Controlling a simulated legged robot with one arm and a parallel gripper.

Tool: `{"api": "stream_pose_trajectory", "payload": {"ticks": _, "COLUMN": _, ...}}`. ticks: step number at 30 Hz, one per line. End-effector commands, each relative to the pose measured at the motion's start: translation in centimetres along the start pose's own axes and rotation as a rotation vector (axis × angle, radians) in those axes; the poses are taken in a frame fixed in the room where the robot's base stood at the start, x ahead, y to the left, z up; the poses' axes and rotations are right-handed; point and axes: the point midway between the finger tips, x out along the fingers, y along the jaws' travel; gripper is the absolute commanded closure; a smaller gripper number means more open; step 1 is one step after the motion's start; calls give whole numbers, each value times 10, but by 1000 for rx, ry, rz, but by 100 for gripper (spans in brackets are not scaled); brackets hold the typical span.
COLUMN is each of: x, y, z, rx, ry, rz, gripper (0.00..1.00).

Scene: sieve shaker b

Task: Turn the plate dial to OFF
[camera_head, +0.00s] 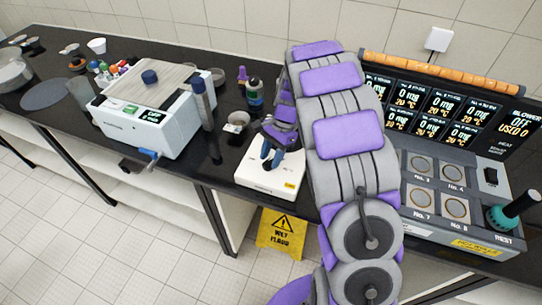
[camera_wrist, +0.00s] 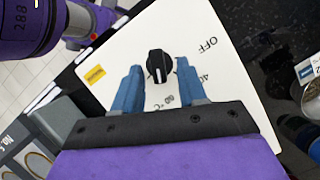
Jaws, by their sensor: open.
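The black plate dial (camera_wrist: 158,66) stands on a white plate panel (camera_wrist: 130,48) in the wrist view. Its white pointer mark faces down the picture, towards the "80 °C" label (camera_wrist: 163,100). The "OFF" label (camera_wrist: 207,45) is up and right of the dial, with a "40" label below it. My gripper (camera_wrist: 158,68) is open, with one blue finger on each side of the dial; I cannot tell whether they touch it. In the head view the white plate unit (camera_head: 270,178) stands at the bench's front edge under my gripper (camera_head: 271,158), and the dial cannot be made out.
A white shaker (camera_head: 150,110) stands to the left, and a small dish (camera_head: 236,122) and bottles stand behind the plate. A balance console (camera_head: 450,180) with several displays and wells stands to the right, partly behind my arm. A yellow wet-floor sign (camera_head: 281,233) stands below.

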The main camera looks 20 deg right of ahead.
Motion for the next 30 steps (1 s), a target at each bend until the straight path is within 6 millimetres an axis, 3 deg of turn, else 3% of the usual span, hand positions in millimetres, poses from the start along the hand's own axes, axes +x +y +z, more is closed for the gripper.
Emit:
{"api": "stream_pose_trajectory", "payload": {"ticks": 7, "x": 0, "y": 0, "z": 0, "rx": -1, "ry": 0, "rz": 0, "gripper": 60}}
{"api": "stream_pose_trajectory", "payload": {"ticks": 19, "x": 0, "y": 0, "z": 0, "rx": -1, "ry": 0, "rz": 0, "gripper": 99}}
{"api": "stream_pose_trajectory", "payload": {"ticks": 30, "x": -1, "y": -1, "z": 0, "rx": -13, "ry": 0, "rz": 4, "gripper": 100}}
